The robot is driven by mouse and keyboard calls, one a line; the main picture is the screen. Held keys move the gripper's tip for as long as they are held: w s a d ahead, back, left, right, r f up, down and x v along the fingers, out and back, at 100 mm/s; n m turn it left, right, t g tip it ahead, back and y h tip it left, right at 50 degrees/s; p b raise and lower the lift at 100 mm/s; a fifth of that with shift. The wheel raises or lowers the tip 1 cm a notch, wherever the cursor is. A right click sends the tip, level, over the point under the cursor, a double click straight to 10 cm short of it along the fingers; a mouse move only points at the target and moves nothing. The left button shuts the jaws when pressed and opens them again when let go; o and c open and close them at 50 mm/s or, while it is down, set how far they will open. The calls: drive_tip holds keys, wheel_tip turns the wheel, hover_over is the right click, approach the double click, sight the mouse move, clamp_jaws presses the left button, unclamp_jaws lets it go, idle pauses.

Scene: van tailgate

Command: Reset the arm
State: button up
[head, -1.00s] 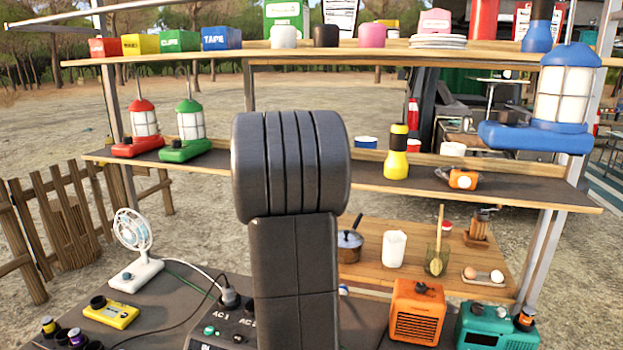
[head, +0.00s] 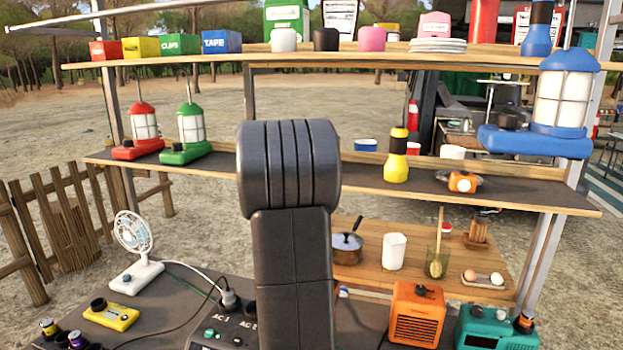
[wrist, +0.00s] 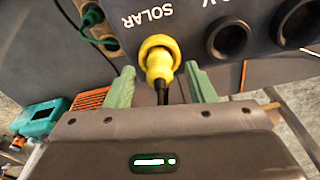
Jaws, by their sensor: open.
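My gripper (wrist: 160,90) shows in the wrist view with its two green fingers apart. A yellow plug (wrist: 160,60) with a black cable sits at the socket marked SOLAR on the dark power box (wrist: 190,22), between and just beyond the fingers. I see no finger touching it. In the head view my dark arm stands upright in the middle and hides part of the power box (head: 222,328); my gripper is not visible there.
An orange radio-like box (head: 417,315) and a teal box (head: 497,328) stand right of my arm. A white fan (head: 135,250) and a yellow device (head: 111,315) stand left. Shelves with lanterns (head: 191,130), a flashlight (head: 397,155) and boxes rise behind.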

wheel_tip(320, 180, up, 14)
drive_tip(key=s, duration=0.2)
drive_tip(key=f, duration=0.4)
drive_tip(key=w+f, duration=0.1)
drive_tip(key=f, duration=0.4)
drive_tip(key=w+f, duration=0.1)
drive_tip(key=f, duration=0.3)
drive_tip(key=shift+f, duration=0.35)
drive_tip(key=shift+r+p, duration=0.2)
drive_tip(key=shift+p, duration=0.4)
wheel_tip(320, 180, up, 6)
drive_tip(key=p, duration=0.5)
drive_tip(key=shift+f, duration=0.1)
drive_tip(key=shift+s+d+f, duration=0.1)
drive_tip(key=shift+d+f, duration=0.05)
drive_tip(key=shift+d, duration=2.75)
drive_tip(key=shift+s, duration=0.1)
